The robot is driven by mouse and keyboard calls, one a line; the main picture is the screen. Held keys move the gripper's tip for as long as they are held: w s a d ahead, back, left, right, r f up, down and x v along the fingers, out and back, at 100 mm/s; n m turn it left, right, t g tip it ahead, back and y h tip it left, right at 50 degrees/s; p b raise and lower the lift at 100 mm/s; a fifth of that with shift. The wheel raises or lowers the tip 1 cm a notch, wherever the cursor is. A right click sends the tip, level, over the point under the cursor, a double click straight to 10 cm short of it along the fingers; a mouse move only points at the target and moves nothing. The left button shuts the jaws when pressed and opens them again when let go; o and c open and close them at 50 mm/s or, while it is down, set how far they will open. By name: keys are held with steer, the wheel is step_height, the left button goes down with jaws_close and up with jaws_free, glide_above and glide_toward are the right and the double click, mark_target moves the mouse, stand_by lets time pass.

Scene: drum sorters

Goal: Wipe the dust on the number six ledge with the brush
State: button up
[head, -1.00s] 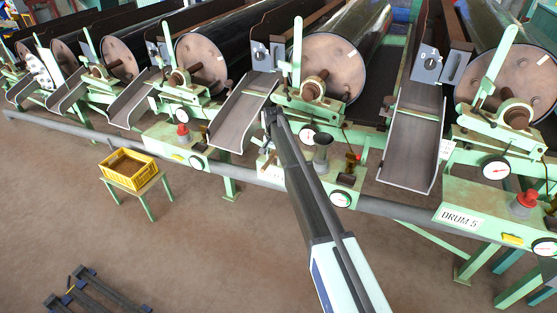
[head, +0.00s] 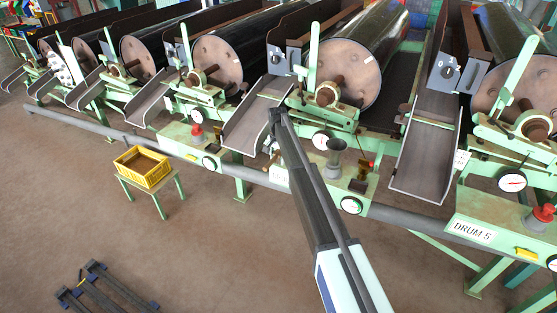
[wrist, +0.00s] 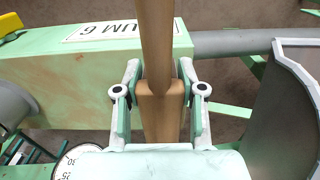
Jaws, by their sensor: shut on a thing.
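My gripper (wrist: 160,78) is shut on the light wooden handle of the brush (wrist: 158,35) in the wrist view. The bristles are out of sight. The pale green number six ledge (wrist: 95,80) lies below and left of the handle, with a partly covered label ending in "UM 6" on its face. Brownish marks show on its top; I cannot tell whether they are dust. In the head view, my arm crosses in front of this ledge (head: 325,180) and hides part of it, and the brush cannot be made out. I cannot tell whether the brush touches the ledge.
A grey cup (head: 335,152) and a dial gauge (head: 351,205) are on the number six unit. Grey chutes (head: 254,122) and (head: 428,155) flank it. A grey pipe (head: 400,215) runs along the front. A yellow crate (head: 143,168) stands on a small table at left.

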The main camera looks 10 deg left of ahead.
steer(key=shift+w+d, duration=0.2)
steer(key=shift+w, duration=0.15)
steer(key=shift+s+d+f, duration=0.1)
steer(key=shift+s+d, duration=0.15)
steer(key=shift+d, duration=0.4)
steer(key=shift+s+d+r, duration=0.1)
steer(key=shift+s+d, duration=0.2)
steer(key=shift+d, duration=0.35)
steer(key=shift+s+d+f, duration=0.1)
steer(key=shift+s+d, duration=0.15)
steer(key=shift+d, duration=0.4)
steer(key=shift+s+d+p, duration=0.15)
steer(key=shift+s+d, duration=0.25)
steer(key=shift+d, duration=0.75)
steer(key=shift+s+d+p, duration=0.15)
steer(key=shift+s+d, duration=0.25)
steer(key=shift+d, duration=0.7)
steer(key=shift+s+d+p, duration=0.15)
steer(key=shift+s+d, duration=0.25)
steer(key=shift+d, duration=0.75)
steer(key=shift+a, duration=0.15)
steer(key=shift+w+a+f, duration=0.1)
steer(key=shift+w+a, duration=0.1)
steer(key=shift+a, duration=0.4)
steer(key=shift+w+a+r, duration=0.1)
steer(key=shift+w+a, duration=0.15)
steer(key=shift+a, duration=0.4)
steer(key=shift+w+a+f, duration=0.1)
steer(key=shift+w+a, duration=0.1)
steer(key=shift+a, duration=0.4)
